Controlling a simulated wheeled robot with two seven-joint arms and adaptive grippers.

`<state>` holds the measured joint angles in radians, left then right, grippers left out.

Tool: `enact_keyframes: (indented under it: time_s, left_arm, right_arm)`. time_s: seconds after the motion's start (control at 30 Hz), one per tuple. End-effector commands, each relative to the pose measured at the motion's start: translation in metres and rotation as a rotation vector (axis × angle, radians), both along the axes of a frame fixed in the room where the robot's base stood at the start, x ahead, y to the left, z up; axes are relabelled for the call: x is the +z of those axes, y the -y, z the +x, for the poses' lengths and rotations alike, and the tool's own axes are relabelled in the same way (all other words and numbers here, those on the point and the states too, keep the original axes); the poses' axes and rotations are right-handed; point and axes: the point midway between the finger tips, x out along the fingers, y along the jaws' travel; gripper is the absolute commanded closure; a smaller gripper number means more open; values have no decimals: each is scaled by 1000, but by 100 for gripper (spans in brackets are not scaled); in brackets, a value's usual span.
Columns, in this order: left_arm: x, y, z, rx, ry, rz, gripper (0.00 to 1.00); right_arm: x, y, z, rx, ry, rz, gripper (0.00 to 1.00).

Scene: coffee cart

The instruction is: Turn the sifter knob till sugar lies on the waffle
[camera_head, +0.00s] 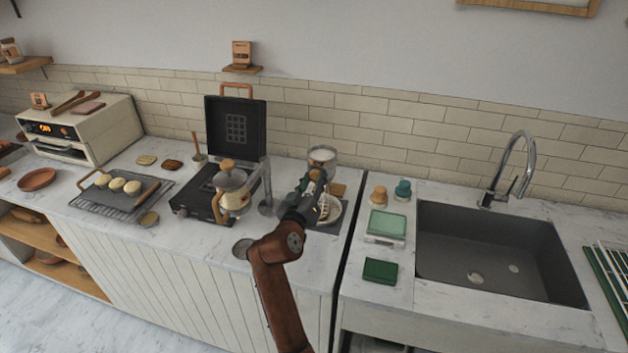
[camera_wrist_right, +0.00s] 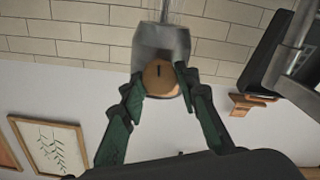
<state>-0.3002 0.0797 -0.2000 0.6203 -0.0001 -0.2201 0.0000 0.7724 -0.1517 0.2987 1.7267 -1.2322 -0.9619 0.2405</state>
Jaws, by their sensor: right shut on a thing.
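The metal sifter (camera_head: 322,153) stands above the plate at the back of the counter. In the right wrist view the grey sifter body (camera_wrist_right: 163,42) shows with its round wooden knob (camera_wrist_right: 160,76) facing me. My right gripper (camera_head: 316,180) is shut on the knob, one green finger on each side; its fingertips (camera_wrist_right: 162,82) also show in the wrist view. A pale plate (camera_head: 335,213) with the waffle (camera_head: 323,210) lies below, partly covered by my gripper. I cannot tell whether sugar lies on the waffle. My left gripper is out of view.
A waffle iron (camera_head: 236,128) stands open to the left, with a lidded pot-like dispenser (camera_head: 232,190) in front. A scale (camera_head: 386,226), small jars (camera_head: 379,195) and a sink (camera_head: 490,250) are to the right. The front counter edge is mostly clear.

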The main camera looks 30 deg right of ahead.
Motion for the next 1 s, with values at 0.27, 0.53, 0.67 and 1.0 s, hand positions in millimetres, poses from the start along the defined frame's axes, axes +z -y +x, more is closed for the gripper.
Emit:
enact_keyframes:
  time_s: [0.27,0.53,0.67,1.0]
  left_arm:
    - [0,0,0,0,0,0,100]
    - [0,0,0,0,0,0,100]
    - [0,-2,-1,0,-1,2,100]
    - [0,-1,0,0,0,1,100]
  right_arm:
    - [-2,0,0,-1,-3,2,61]
    - [-1,0,0,0,-1,0,53]
    - [-1,-1,-1,1,-2,0,53]
    - [-2,-37,-31,1,-1,3,53]
